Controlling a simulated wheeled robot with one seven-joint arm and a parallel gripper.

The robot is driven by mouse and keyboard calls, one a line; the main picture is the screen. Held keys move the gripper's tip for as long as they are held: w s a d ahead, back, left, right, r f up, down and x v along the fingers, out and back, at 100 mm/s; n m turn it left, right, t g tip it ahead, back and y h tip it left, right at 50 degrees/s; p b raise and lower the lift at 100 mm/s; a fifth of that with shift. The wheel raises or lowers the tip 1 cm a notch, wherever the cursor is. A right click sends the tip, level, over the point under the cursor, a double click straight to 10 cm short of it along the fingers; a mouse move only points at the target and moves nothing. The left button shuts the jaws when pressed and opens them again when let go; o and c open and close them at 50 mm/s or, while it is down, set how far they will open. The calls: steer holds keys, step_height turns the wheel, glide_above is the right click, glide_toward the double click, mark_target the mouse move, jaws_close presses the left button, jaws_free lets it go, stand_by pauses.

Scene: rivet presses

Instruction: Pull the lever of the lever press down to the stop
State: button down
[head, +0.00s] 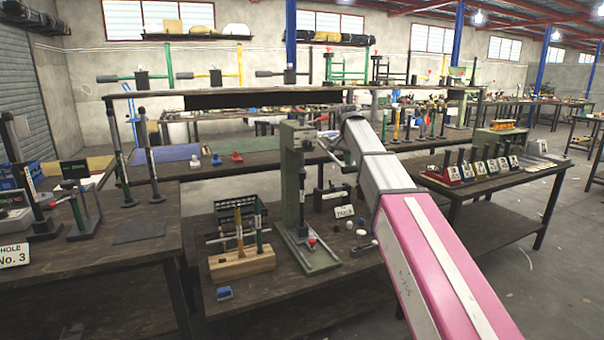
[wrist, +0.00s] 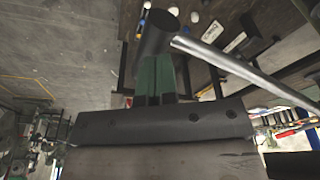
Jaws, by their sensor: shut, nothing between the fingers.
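The lever press has a pale green column (head: 294,190) on a green base (head: 322,259), standing upright on the middle bench. In the wrist view a silver lever rod (wrist: 245,70) slants from upper middle to the right edge. A dark cylinder (wrist: 154,36) lies at the rod's upper left end, just beyond my fingertips. My gripper's dark green fingers (wrist: 158,82) are together and hold nothing; I cannot tell whether they touch the cylinder. In the head view my arm reaches toward the upper press, and the gripper and lever are small and partly hidden there.
Beside the press are a black crate (head: 237,208), a wooden block with upright tools (head: 242,262) and a small blue item (head: 224,293). Several small knobs lie right of the base. A right-hand bench (head: 500,196) carries a row of small presses.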

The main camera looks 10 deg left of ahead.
steer(key=shift+f, duration=0.2)
steer(key=shift+w+a+f, duration=0.1)
steer(key=shift+w+f, duration=0.15)
steer(key=shift+f, duration=0.55)
stand_by(0.3)
steer(key=shift+s+d+r, duration=0.1)
steer(key=shift+s+r, duration=0.1)
steer(key=shift+r, duration=0.8)
steer(key=shift+s+d+r, duration=0.15)
steer(key=shift+r, duration=0.8)
steer(key=shift+s+d+r, duration=0.1)
steer(key=shift+s+r, duration=0.1)
steer(key=shift+r, duration=0.8)
steer(key=w+a+r, duration=0.1)
steer(key=w+r, duration=0.1)
steer(key=r, duration=1.1)
steer(key=w+a+r, duration=0.2)
steer(key=w+r, duration=0.1)
steer(key=r, duration=1.1)
steer(key=shift+a+r, duration=0.25)
steer(key=shift+a, duration=0.05)
steer(key=shift+w, duration=0.1)
